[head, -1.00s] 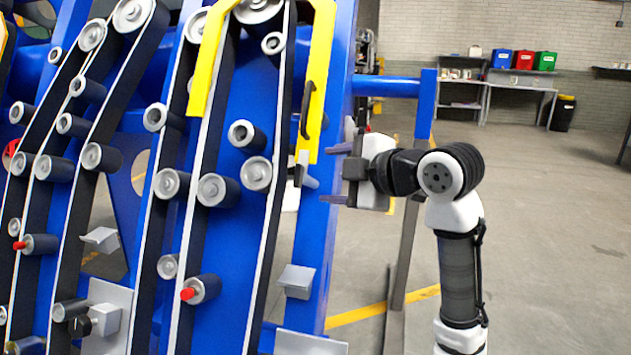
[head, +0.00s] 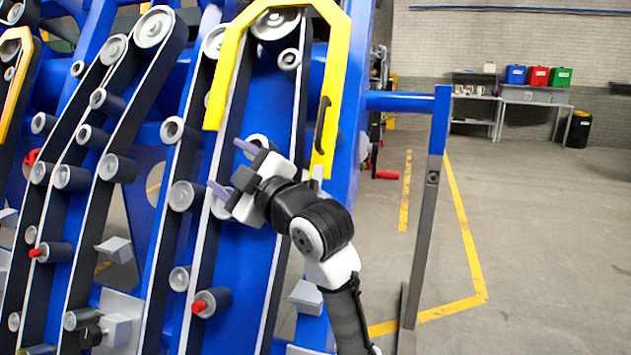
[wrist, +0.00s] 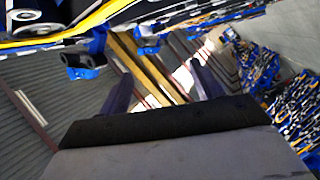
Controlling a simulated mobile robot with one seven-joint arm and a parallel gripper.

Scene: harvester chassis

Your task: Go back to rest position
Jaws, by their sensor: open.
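My gripper (head: 228,167) is in the middle of the head view, in front of the blue harvester chassis (head: 232,275). It points up and to the left. Its two fingers are spread apart with nothing between them. It overlaps a belt and rollers in the picture; I cannot tell how close it is to them. In the wrist view, both fingers of my gripper (wrist: 160,88) stand apart, with the ceiling and blurred machinery beyond.
A yellow guard (head: 340,70) with a black handle arches over the belt above my gripper. A blue bar (head: 400,101) juts right to a slanted post (head: 424,220). Open floor (head: 540,240) lies to the right. A table (head: 535,96) stands far back.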

